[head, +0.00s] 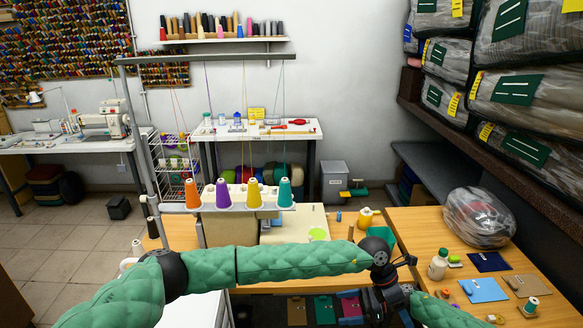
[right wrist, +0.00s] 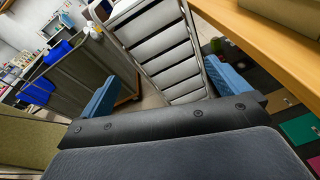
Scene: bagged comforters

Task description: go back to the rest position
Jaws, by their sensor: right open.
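My right gripper (right wrist: 165,85) is open in the right wrist view. Its two blue fingers stand wide apart at left and right, with nothing between them. Past them are white drawers and the floor, out of its grasp. In the head view, green padded arm parts cross the lower picture from the left, and another green part enters at the lower right. Dark joints and links meet them right of the middle, overlapping, so the gripper there is hard to make out. I cannot make out my left gripper in either view.
A wooden table (head: 420,222) at the right holds a bagged grey bundle (head: 478,217), a jar (head: 438,264) and a blue folder (head: 483,290). Bagged comforters (head: 528,100) fill the shelf above. Thread cones, including a purple cone (head: 223,194), stand behind my arm. Floor (head: 70,240) is free at left.

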